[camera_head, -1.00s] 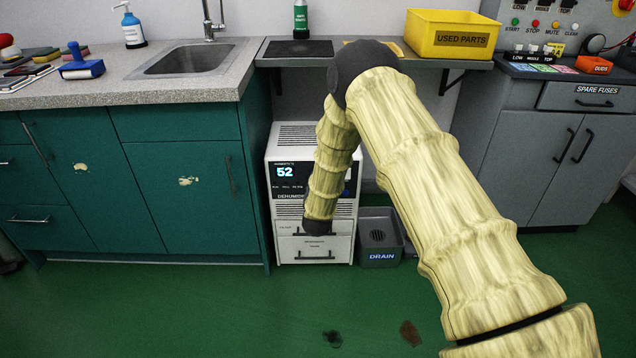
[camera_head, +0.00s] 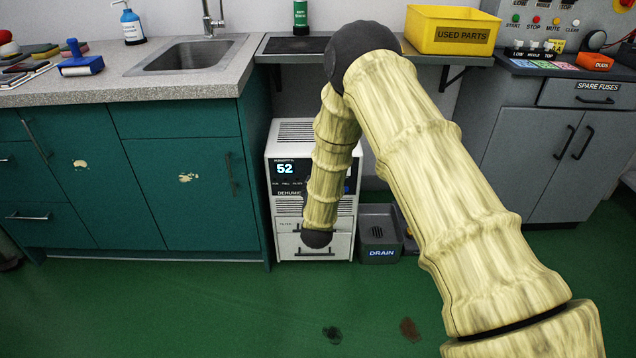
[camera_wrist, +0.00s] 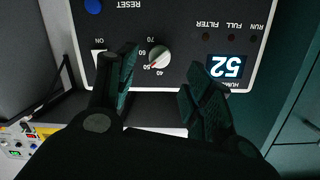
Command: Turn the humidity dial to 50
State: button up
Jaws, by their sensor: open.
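The white dehumidifier (camera_head: 285,141) stands on the floor under the shelf, and its lit display (camera_head: 285,169) reads 52. My arm covers the right part of its front panel in the head view, dial included. In the wrist view the panel appears upside down, with the display (camera_wrist: 229,67) at right. My gripper (camera_wrist: 160,88) is open, with one dark finger on either side below the dial in the picture. The fingers appear apart from the dial.
A blue reset button (camera_wrist: 93,6) and a white ON switch (camera_wrist: 99,58) are beside the dial. The teal cabinet (camera_head: 190,200) stands close on the left. A grey drain bin (camera_head: 380,240) stands on the right. Green floor in front is clear apart from stains.

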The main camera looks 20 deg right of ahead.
jog(key=v, duration=0.5)
jog(key=shift+s, duration=0.4)
jog(key=s+f+n+g+y, duration=0.35)
jog(key=s+f+g, duration=0.35)
jog(key=s+f, duration=1.25)
jog(key=s+f+n+g+y, duration=0.25)
jog(key=s+g, duration=0.65)
jog(key=s, duration=2.3)
notch_tip(320, 180, up, 24)
jog(key=h+p, duration=0.1)
jog(key=p, duration=2.4)
jog(key=shift+a+p, duration=0.35)
jog(key=shift+a, duration=0.05)
jog(key=shift+s, duration=0.1)
